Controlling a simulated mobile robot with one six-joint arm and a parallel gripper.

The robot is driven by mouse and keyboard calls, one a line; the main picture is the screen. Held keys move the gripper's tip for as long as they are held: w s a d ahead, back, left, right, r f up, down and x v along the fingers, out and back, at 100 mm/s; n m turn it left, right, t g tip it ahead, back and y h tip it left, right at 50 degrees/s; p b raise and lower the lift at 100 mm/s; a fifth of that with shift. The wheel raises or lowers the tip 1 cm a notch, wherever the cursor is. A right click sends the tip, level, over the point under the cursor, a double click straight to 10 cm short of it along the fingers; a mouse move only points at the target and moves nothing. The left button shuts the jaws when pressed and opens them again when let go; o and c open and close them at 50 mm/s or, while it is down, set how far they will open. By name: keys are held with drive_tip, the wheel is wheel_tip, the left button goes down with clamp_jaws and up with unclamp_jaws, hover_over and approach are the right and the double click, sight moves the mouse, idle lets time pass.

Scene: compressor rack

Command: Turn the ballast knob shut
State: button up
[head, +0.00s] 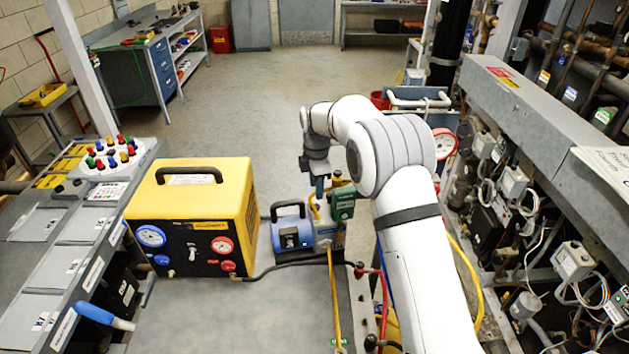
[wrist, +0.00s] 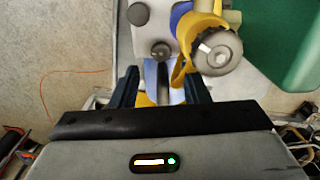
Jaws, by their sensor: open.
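The vacuum pump (head: 292,232), blue and pale with a carry handle, stands on the grey surface right of the yellow unit. In the wrist view a grey ridged knob (wrist: 217,52) with a white mark sits beside a yellow curved part. Two smaller dark knobs, one (wrist: 161,50) nearer my jaws and one (wrist: 138,13) farther up, sit on a pale body. I cannot tell for certain which is the ballast knob. My gripper (wrist: 163,80) is open, with its fingers just short of the nearer small knob. In the head view my gripper (head: 318,187) is above the pump, its fingers hard to make out.
The yellow unit (head: 190,218) with gauges stands at left. A green device (head: 342,203) is close by the pump and fills the wrist view's upper right (wrist: 286,45). Hoses run in front. A rack of pipes and valves (head: 530,140) lines the right side. The floor behind is clear.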

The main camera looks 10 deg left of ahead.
sight(315, 205)
wheel_tip(315, 205, down, 7)
drive_tip(key=b, duration=0.3)
drive_tip(key=shift+s+a+f, duration=0.1)
drive_tip(key=shift+s+f, duration=0.05)
drive_tip(key=shift+r+n, duration=0.2)
drive_tip(key=shift+n, duration=1.2)
drive_tip(key=c, duration=0.7)
drive_tip(key=m, duration=0.9)
drive_tip(key=shift+m, duration=0.3)
drive_tip(key=o, duration=0.8)
